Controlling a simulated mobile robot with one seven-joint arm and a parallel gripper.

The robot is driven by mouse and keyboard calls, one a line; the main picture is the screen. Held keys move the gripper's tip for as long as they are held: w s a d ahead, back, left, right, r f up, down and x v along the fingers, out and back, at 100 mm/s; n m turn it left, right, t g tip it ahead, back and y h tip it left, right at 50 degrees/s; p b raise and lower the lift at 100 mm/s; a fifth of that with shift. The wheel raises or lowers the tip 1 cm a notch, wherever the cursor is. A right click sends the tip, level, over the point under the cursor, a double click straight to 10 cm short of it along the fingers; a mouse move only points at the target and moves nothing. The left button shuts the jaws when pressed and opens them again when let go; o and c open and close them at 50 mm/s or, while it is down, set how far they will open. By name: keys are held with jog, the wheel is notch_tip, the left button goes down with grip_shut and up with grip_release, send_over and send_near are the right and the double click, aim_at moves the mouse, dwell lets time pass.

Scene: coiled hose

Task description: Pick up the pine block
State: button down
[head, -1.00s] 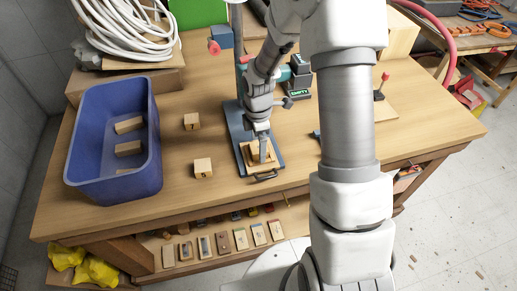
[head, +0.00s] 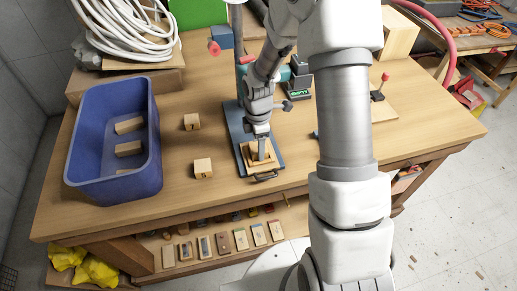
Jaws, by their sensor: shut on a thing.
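My gripper (head: 261,153) points down over the blue base plate (head: 237,133) of the bench machine. It is shut on a pale pine block in a wooden holder (head: 250,165) at the plate's front end. The fingers and the holder hide most of that block, so its lift cannot be told. Two similar loose wooden blocks stand on the bench to the left, a farther one (head: 192,122) and a nearer one with a dark mark (head: 203,168).
A blue bin (head: 150,178) with several wooden blocks stands at left. A coiled white hose (head: 128,35) lies behind it. A red-knobbed lever (head: 380,88) stands to the right. My arm covers the bench's middle right.

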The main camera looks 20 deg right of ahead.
jog(key=shift+r, duration=0.15)
jog(key=shift+r, duration=0.65)
notch_tip(320, 180, up, 3)
jog(key=shift+w+d+f, duration=0.1)
jog(key=shift+d, duration=0.05)
jog(key=d+r+b, duration=0.1)
jog(key=d+r, duration=0.5)
jog(key=d, duration=0.5)
jog(key=shift+w+d+r, duration=0.2)
jog(key=shift+d+r, duration=0.05)
jog(key=shift+r, duration=0.1)
jog(key=shift+a, duration=0.1)
